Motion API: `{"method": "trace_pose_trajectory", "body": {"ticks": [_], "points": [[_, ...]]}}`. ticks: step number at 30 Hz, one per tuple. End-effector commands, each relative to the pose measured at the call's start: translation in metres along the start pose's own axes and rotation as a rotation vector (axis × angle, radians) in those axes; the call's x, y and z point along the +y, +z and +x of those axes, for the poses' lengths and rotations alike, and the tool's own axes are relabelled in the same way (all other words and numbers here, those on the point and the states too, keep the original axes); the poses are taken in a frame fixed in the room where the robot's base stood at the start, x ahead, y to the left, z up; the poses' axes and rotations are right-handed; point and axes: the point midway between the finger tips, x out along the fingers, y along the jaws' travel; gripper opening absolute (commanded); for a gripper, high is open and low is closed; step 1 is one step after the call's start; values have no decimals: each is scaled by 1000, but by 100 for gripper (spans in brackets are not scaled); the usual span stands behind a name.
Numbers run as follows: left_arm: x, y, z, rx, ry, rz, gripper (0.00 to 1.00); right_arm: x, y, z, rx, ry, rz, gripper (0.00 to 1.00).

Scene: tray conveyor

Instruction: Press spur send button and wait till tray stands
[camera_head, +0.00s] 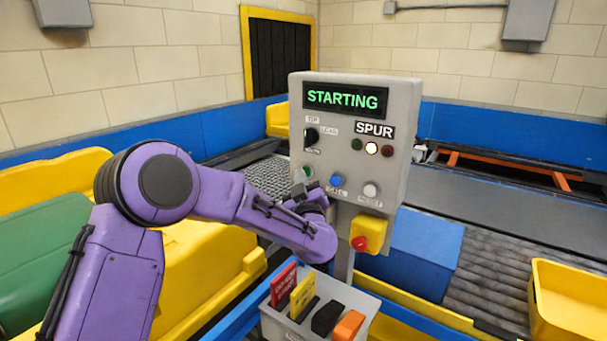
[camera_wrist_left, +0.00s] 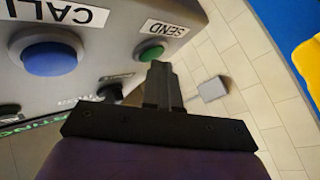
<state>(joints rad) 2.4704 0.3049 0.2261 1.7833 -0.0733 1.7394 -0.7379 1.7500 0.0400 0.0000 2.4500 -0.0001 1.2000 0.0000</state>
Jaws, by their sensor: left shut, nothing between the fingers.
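The grey control panel (camera_head: 348,110) stands in the middle with its display (camera_head: 345,99) reading STARTING in green. Under the SPUR label the middle lamp (camera_head: 371,148) glows white; the green and red ones beside it look dark. The green SEND button (camera_head: 307,171) shows at the panel's lower left and in the left wrist view (camera_wrist_left: 149,53). My left gripper (camera_head: 304,192) is shut and empty, just in front of the panel below this button. In the left wrist view its fingertips (camera_wrist_left: 160,68) are close to the button; contact cannot be told. No tray on the spur can be made out clearly.
The blue CALL button (camera_head: 337,180) and white RESET button (camera_head: 371,190) sit right of SEND. A yellow box with a red stop button (camera_head: 360,243) hangs below. A card holder (camera_head: 290,318) stands in front. A yellow bin (camera_head: 570,315) is at right.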

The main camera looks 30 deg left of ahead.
Motion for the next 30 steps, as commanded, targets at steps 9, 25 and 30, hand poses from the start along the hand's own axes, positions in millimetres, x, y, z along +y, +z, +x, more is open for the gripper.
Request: {"method": "trace_pose_trajectory", "body": {"ticks": [9, 25, 30], "points": [[-2, -4, -5, 0, 2, 0, 0, 0, 0, -1, 0, 0, 0, 0], [-10, -11, -15, 0, 1, 0, 0, 0, -1, -2, 0, 0, 0, 0], [-18, -19, -26, 0, 2, 1, 0, 0, -1, -3, 0, 0, 0, 0]]}}
